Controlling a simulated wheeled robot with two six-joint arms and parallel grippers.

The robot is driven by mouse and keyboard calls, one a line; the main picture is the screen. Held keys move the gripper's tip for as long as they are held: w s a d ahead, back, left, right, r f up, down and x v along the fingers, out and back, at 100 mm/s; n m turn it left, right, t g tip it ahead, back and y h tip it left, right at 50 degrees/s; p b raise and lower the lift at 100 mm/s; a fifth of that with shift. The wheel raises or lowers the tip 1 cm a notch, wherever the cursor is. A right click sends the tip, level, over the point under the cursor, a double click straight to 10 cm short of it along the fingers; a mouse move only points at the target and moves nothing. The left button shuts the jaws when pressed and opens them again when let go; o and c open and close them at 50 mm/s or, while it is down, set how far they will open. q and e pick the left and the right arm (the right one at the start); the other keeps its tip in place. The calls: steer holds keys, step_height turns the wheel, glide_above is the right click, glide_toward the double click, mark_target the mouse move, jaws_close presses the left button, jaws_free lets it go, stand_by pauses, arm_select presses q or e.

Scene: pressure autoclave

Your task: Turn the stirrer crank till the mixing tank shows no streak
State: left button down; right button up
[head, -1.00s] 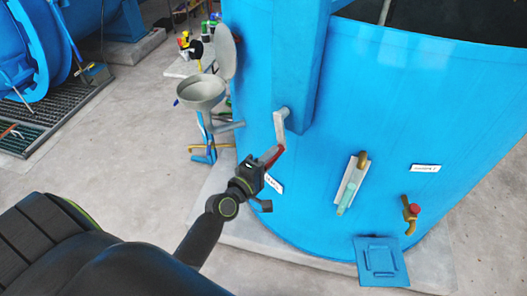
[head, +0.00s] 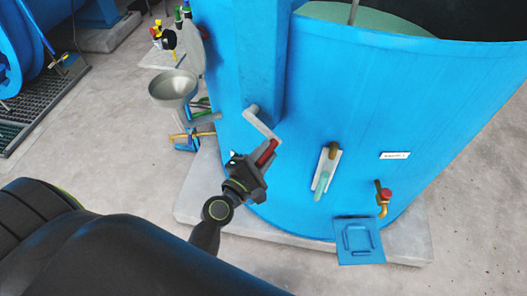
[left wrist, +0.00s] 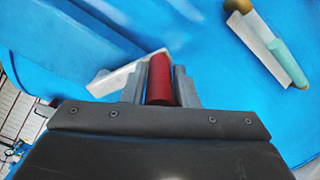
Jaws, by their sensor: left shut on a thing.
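The blue mixing tank (head: 400,100) fills the right of the head view. A pale green surface (head: 368,18) shows inside its open top; I cannot make out a streak there. The stirrer crank (head: 262,123) is a grey arm on the tank's front, slanting down to the right to a red handle (head: 266,152). My left gripper (head: 262,160) is shut on that handle. In the left wrist view the red handle (left wrist: 160,80) stands between the two grey fingers, with the crank arm (left wrist: 125,75) running off to the left. My right gripper is not in view.
A sight glass (head: 325,170) with green liquid, a tap with a red knob (head: 384,198) and a blue plate (head: 357,241) are right of the crank. A grey basin (head: 173,88) stands left of the tank.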

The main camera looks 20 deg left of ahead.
arm_select(q)
steer(key=shift+d+r+p, duration=0.15)
steer(key=shift+r+p, duration=0.15)
steer(key=shift+r, duration=0.3)
steer(key=shift+d+r+p, duration=0.15)
steer(key=shift+r+p, duration=0.1)
steer(key=shift+r, duration=0.3)
steer(key=shift+d+r+p, duration=0.25)
steer(key=shift+r+p, duration=0.45)
steer(key=shift+r, duration=0.1)
steer(key=shift+r+p, duration=0.3)
steer(key=shift+r, duration=0.1)
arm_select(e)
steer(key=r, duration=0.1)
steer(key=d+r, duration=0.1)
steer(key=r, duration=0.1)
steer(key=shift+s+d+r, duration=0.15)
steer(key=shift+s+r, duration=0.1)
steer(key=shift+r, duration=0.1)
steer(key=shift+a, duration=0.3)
arm_select(q)
steer(key=shift+s, duration=0.1)
